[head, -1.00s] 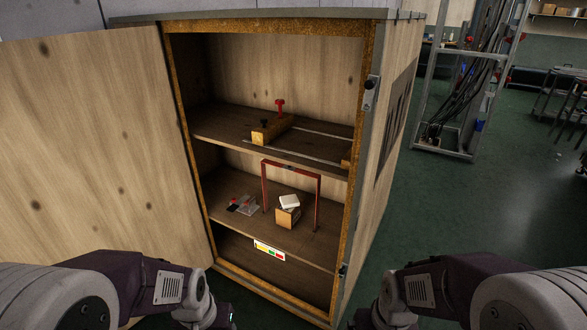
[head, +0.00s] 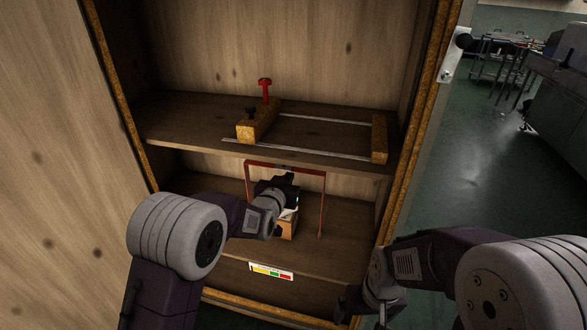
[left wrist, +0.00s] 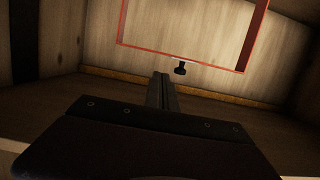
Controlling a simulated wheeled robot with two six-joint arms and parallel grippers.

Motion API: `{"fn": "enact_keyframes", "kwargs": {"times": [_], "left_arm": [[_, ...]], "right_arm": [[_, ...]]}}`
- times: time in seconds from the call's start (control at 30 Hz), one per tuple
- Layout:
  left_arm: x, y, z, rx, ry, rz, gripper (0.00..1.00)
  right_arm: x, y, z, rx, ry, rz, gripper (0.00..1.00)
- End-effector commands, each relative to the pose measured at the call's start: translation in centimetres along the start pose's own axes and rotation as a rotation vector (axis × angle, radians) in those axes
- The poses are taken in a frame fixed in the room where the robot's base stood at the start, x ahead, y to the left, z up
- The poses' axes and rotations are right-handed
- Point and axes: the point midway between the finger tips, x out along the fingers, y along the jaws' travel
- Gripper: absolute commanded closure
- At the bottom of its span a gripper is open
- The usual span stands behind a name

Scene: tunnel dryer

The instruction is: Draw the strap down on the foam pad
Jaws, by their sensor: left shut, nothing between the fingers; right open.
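A red strap frame (head: 322,190) arches over a wooden block (head: 288,230) on the lower shelf; it also shows in the left wrist view (left wrist: 140,46). A small dark knob (left wrist: 180,68) hangs at the strap's crossbar. The white foam pad (head: 291,204) on the block is mostly hidden by my left gripper (head: 286,182). That gripper is shut and empty, reaching in over the block at the strap. In the left wrist view its closed fingers (left wrist: 163,90) point at the knob, apart from it in the picture. My right gripper (head: 362,308) is open, low before the cabinet.
The upper shelf (head: 190,120) holds a wooden fixture (head: 258,122) with a red handle, a black knob and metal rails. A colored label (head: 271,271) is on the lower shelf's front edge. The open cabinet door (head: 50,150) stands at the left.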

Motion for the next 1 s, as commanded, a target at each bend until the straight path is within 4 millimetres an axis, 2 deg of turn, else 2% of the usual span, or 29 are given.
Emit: {"fn": "enact_keyframes", "kwargs": {"times": [0.2,0.4,0.6,0.87,1.0], "left_arm": [[4.5,-0.1,0.4,-0.001,-0.001,-0.001,1.0],[7.6,-0.1,0.3,0.0,-0.002,-0.001,1.0],[8.7,-0.1,0.2,0.0,-0.004,-0.001,1.0],[8.7,-0.1,0.1,0.0,-0.004,-0.001,1.0],[8.8,-0.1,0.9,0.0,-0.005,-0.001,1.0]], "right_arm": [[0.9,0.0,0.1,0.0,0.0,0.0,0.02],[1.3,0.0,0.1,0.0,0.0,0.0,0.02],[1.4,0.0,0.1,0.0,0.0,0.0,0.02],[1.4,0.0,0.1,0.0,0.0,0.0,0.02],[1.9,0.0,0.2,0.0,0.0,0.0,0.02]]}}
